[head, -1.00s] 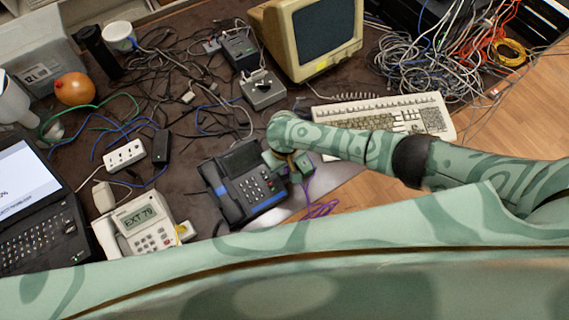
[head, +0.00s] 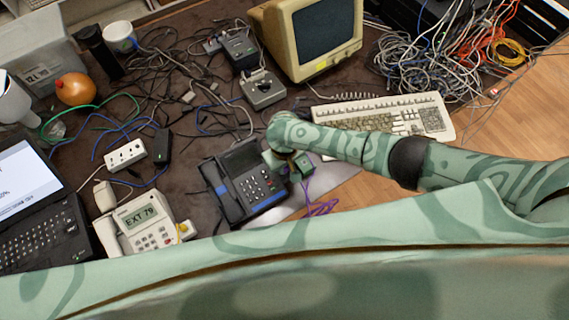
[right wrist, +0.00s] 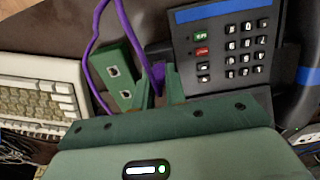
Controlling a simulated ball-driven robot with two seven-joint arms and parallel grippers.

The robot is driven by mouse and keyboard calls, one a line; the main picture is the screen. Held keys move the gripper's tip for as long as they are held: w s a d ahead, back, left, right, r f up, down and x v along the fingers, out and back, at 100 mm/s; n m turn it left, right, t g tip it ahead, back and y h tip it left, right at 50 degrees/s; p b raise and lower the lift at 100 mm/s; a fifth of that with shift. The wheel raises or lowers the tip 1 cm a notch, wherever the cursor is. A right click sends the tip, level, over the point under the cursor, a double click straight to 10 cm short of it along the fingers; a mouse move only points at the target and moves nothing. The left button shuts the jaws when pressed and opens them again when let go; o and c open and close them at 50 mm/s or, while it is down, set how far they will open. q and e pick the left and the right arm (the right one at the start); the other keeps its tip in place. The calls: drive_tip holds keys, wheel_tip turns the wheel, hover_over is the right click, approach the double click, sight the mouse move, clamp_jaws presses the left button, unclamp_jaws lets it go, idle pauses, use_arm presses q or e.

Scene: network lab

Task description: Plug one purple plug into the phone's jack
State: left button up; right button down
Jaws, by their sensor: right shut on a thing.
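A dark desk phone with a blue panel and a keypad (head: 245,182) stands near the table's front edge. It also shows in the right wrist view (right wrist: 235,52). My right gripper (head: 289,167) is at the phone's right side. In the right wrist view, my right gripper (right wrist: 158,88) is shut on a purple plug (right wrist: 157,74), with its tip end close beside the phone's edge. A purple cable (head: 320,208) hangs below the gripper. The jack is hidden, and I cannot tell whether the plug touches it. My left gripper is not in view.
A beige keyboard (head: 425,112) lies to the right of the phone, under my right arm. A white phone reading EXT 79 (head: 145,222) and a white power strip (head: 125,155) stand left. Tangled cables lie behind. A wooden floor (head: 510,125) shows at right.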

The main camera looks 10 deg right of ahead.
drive_tip(key=shift+f, duration=0.35)
idle(0.5)
drive_tip(key=c, duration=1.3)
unclamp_jaws()
drive_tip(key=shift+c, duration=0.2)
drive_tip(key=shift+r, duration=0.1)
wheel_tip(320, 180, up, 16)
drive_tip(key=p, duration=0.8)
